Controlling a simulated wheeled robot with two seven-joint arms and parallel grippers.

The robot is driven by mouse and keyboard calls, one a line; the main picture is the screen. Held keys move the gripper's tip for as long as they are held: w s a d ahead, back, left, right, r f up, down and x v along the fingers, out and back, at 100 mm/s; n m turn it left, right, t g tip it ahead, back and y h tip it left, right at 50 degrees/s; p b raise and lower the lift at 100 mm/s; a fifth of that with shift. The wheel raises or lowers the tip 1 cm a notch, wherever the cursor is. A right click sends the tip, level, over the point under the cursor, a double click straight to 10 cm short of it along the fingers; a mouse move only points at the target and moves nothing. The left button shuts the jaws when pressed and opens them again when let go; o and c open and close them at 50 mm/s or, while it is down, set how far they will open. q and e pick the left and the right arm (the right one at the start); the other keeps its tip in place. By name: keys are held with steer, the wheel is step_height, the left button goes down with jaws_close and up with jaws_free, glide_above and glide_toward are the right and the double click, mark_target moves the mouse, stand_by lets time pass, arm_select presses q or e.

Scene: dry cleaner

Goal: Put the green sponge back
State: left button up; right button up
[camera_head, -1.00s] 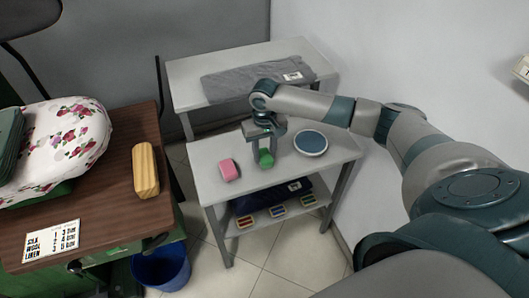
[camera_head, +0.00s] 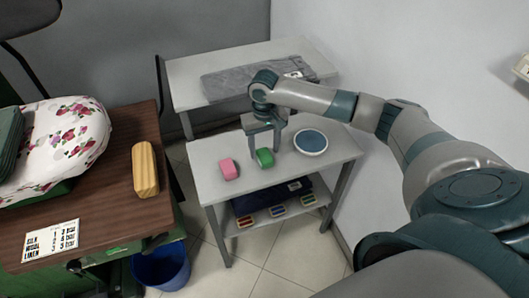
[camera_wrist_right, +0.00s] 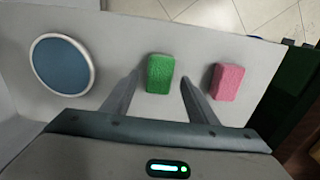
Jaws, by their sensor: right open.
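The green sponge (camera_head: 265,158) rests on the grey top of the front side table (camera_head: 213,153), between a pink sponge (camera_head: 229,169) and a round blue dish with a white rim (camera_head: 310,142). My right gripper (camera_head: 264,149) is open just above and behind the green sponge. In the right wrist view the green sponge (camera_wrist_right: 160,74) lies between the two spread fingers (camera_wrist_right: 158,88), apart from both. The pink sponge (camera_wrist_right: 227,82) is outside the fingers on the right. The blue dish (camera_wrist_right: 62,65) is on the left. My left gripper is not in view.
A lower shelf holds a dark folded cloth (camera_head: 272,195) and several coloured brushes or blocks (camera_head: 278,211). A grey cloth (camera_head: 240,82) lies on the table behind. A brown table (camera_head: 110,190) with a wooden block (camera_head: 145,170) stands left. A blue bin (camera_head: 160,267) is on the floor.

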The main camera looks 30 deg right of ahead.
mark_target(264, 155)
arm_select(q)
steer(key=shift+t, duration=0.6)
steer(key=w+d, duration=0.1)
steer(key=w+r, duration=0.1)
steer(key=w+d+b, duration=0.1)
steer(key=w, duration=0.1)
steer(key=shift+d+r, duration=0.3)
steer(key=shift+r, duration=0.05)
arm_select(e)
step_height(264, 155, up, 10)
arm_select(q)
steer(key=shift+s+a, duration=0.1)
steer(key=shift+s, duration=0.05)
arm_select(e)
steer(key=shift+f, duration=0.1)
